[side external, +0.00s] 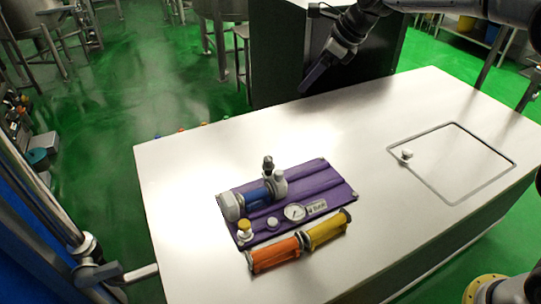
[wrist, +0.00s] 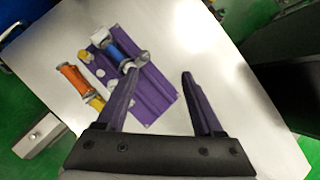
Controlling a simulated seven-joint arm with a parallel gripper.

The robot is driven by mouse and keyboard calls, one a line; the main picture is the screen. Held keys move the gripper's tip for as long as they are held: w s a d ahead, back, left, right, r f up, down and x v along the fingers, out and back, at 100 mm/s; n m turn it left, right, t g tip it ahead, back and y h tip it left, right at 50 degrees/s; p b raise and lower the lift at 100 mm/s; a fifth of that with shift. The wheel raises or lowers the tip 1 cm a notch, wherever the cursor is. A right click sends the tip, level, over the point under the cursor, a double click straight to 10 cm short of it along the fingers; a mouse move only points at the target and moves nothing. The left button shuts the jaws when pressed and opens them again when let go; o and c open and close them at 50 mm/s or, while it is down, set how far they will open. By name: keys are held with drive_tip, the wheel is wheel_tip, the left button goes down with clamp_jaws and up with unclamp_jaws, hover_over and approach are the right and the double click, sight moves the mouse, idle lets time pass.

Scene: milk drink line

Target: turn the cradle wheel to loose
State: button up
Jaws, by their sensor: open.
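A purple panel (side external: 318,184) lies on the white table and carries a blue cylinder (side external: 257,197) with a pale grey round end (side external: 230,207) at its left. A dark-topped fitting (side external: 268,165) rises at the cylinder's right end. A yellow knob (side external: 244,227), a small white knob (side external: 272,223) and a round gauge (side external: 295,212) sit along the panel's front. I cannot tell which part is the cradle wheel. My gripper (side external: 312,80) is open and empty, above the table's back edge, away from the panel. In the wrist view, its left finger covers part of the purple panel (wrist: 155,98).
An orange cylinder (side external: 275,254) and a yellow cylinder (side external: 327,231) lie in front of the panel. A square outlined hatch (side external: 455,126) with a white knob (side external: 406,155) is at the table's right. The table is bare between panel and hatch. A dark cabinet (side external: 285,60) stands behind.

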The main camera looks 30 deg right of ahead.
drive_tip(key=w+a+f+g, duration=0.15)
drive_tip(key=w+f, duration=0.25)
drive_tip(key=f, duration=0.4)
approach(269, 158)
drive_tip(key=shift+g, duration=0.45)
drive_tip(key=x, duration=0.8)
drive_tip(key=shift+w+a+f, duration=0.15)
drive_tip(key=shift+w+a, duration=0.05)
drive_tip(key=shift+w, duration=0.25)
clamp_jaws()
